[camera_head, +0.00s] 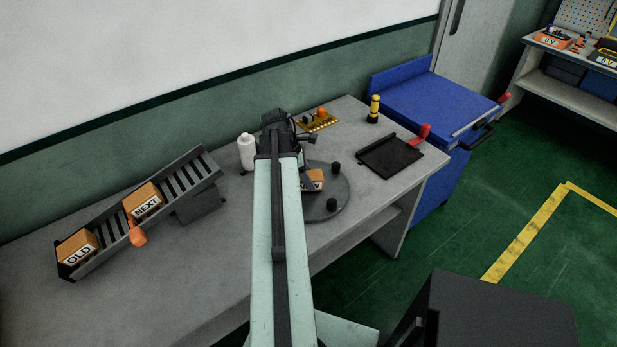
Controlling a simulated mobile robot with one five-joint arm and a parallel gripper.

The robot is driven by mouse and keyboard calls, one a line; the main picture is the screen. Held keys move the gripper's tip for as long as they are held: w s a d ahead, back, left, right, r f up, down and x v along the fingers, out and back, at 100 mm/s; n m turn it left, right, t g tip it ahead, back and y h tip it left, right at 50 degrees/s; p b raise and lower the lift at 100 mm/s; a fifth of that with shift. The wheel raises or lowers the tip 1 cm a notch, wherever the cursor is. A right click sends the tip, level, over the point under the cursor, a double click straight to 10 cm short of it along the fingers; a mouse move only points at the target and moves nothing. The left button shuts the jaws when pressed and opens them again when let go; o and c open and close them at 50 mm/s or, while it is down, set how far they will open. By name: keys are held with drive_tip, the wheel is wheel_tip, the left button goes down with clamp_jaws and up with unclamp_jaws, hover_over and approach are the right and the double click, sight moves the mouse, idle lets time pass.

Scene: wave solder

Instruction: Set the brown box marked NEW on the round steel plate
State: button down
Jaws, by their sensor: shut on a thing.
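A brown box (315,175) with a partly hidden black-on-white label shows just right of my arm, over the round steel plate (338,187). Only the last part of its label is visible, so I cannot read the whole word. My gripper (306,181) is mostly hidden behind my arm; a dark finger shows against the box, and it is shut on it. I cannot tell whether the box touches the plate or is held just above it. The plate is dark grey, with two black knobs on its right side.
A sloped rack (205,166) at left holds brown boxes marked NEXT (144,200) and OLD (77,248). A white bottle (247,152), gold circuit board (319,123), yellow-black cylinder (374,110) and black tray (390,157) stand around the plate. The front bench is clear.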

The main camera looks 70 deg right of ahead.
drive_tip(key=shift+f, duration=0.3)
drive_tip(key=c, duration=0.6)
unclamp_jaws()
drive_tip(key=shift+o, duration=0.2)
drive_tip(key=shift+r, duration=0.1)
drive_tip(key=p+v, duration=0.7)
drive_tip(key=v, duration=0.1)
